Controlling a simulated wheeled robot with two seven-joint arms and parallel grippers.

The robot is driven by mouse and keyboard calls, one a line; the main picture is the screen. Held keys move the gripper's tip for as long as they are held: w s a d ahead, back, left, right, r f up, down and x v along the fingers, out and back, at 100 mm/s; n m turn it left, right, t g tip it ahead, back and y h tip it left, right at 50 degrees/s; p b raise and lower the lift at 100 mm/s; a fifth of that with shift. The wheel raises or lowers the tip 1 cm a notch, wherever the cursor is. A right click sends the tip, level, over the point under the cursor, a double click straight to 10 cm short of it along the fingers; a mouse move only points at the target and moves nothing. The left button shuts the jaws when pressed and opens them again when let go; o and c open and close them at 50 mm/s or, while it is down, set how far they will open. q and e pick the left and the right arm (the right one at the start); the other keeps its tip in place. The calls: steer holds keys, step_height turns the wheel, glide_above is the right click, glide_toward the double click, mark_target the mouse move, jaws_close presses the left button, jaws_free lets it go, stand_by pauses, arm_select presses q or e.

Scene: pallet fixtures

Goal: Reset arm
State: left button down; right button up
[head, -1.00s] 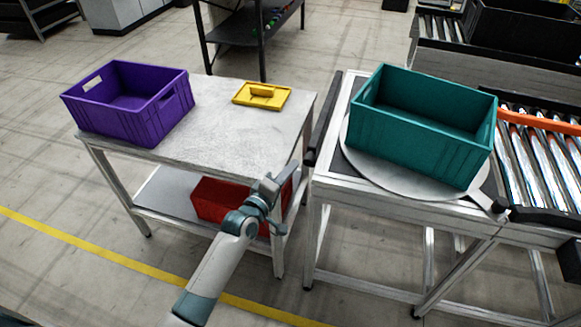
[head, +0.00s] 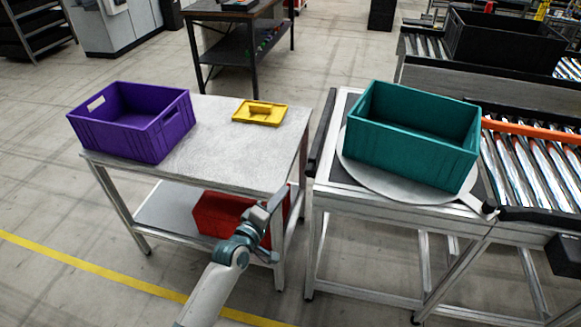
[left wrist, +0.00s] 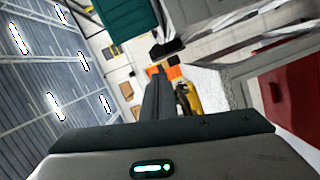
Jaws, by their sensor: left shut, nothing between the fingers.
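My left arm comes in at the bottom of the head view, and its gripper (head: 275,201) is in front of the left table's front right leg, below the tabletop. The gripper is shut and empty. Its closed fingers (left wrist: 157,98) also show in the left wrist view, pointing away from the camera. My right gripper is in neither view.
A teal crate (head: 408,143) stands on a round plate (head: 360,178) beside the roller conveyor (head: 527,165).

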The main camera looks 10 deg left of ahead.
arm_select(q)
steer(key=s+a+f+m+g+y+b, duration=0.1)
steer(key=s+f+m+g, duration=0.15)
steer(key=s+f, duration=0.75)
steer(key=s+a+f+m+g+y+b, duration=0.1)
steer(key=s+a+f+m+g, duration=0.15)
steer(key=f, duration=1.45)
steer(key=s+a+f+m+g+y+b, duration=0.1)
steer(key=s+f+g, duration=0.2)
steer(key=s+f, duration=0.7)
steer(key=s+a+f+m+g+b, duration=0.1)
steer(key=s+f+m+g, duration=0.1)
steer(key=s+f, duration=0.6)
steer(key=s+a+f+m+g+y, duration=0.1)
steer(key=s+f, duration=0.7)
steer(key=s, duration=1)
steer(key=s+a+f+m+g+b, duration=0.1)
steer(key=s+f+m+g, duration=0.3)
steer(key=s+f, duration=0.5)
steer(key=s+a+m, duration=0.1)
steer(key=s, duration=0.3)
steer(key=shift+s+a+m+g+y+b, duration=0.2)
steer(key=shift+a+m+g+y+b, duration=0.1)
steer(key=shift+a+y+b, duration=0.1)
